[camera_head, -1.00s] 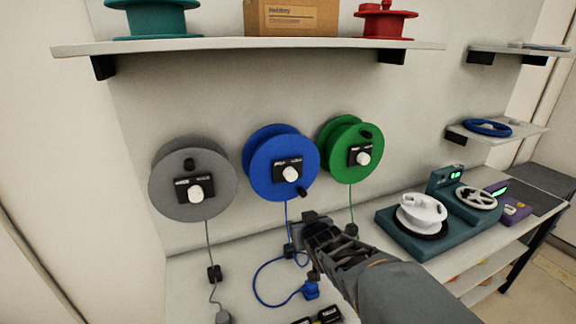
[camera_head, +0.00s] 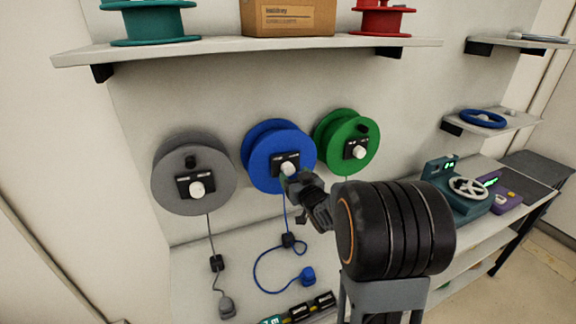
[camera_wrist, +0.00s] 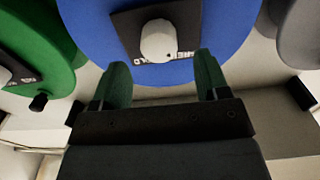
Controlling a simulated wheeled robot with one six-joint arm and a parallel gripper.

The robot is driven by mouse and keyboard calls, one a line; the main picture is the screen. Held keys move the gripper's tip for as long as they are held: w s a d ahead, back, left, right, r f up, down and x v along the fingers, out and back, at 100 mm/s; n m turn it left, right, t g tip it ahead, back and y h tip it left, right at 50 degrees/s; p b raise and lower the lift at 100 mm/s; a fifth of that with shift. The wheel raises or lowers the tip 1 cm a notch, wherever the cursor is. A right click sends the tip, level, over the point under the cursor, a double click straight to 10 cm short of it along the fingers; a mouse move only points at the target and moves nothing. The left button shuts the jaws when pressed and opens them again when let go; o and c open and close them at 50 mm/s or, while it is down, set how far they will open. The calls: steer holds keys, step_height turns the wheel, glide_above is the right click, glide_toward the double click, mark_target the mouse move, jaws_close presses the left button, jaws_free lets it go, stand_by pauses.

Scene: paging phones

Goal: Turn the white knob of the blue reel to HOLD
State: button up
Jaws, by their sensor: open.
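The blue reel (camera_head: 262,168) hangs on the wall between a grey and a green reel. Its white knob (camera_head: 288,169) sits on a black label plate (camera_head: 281,160) and also shows in the wrist view (camera_wrist: 159,40). The plate's lettering is partly covered by the knob and too small to read fully. My gripper (camera_head: 290,180) is just in front of the reel's lower right. In the wrist view its two fingers (camera_wrist: 160,75) are apart and empty, with the knob beyond the gap between them. I see no contact with the knob.
The grey reel (camera_head: 172,180) and green reel (camera_head: 330,130) hang on either side, each with its own white knob. A shelf (camera_head: 220,46) with spools and a box is above. The bench below holds a blue cable plug (camera_head: 307,276) and black modules.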

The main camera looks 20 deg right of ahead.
mark_target(290, 170)
steer(key=shift+w+p, duration=0.65)
steer(key=shift+w, duration=2.05)
steer(key=shift+c, duration=0.2)
steer(key=c, duration=0.9)
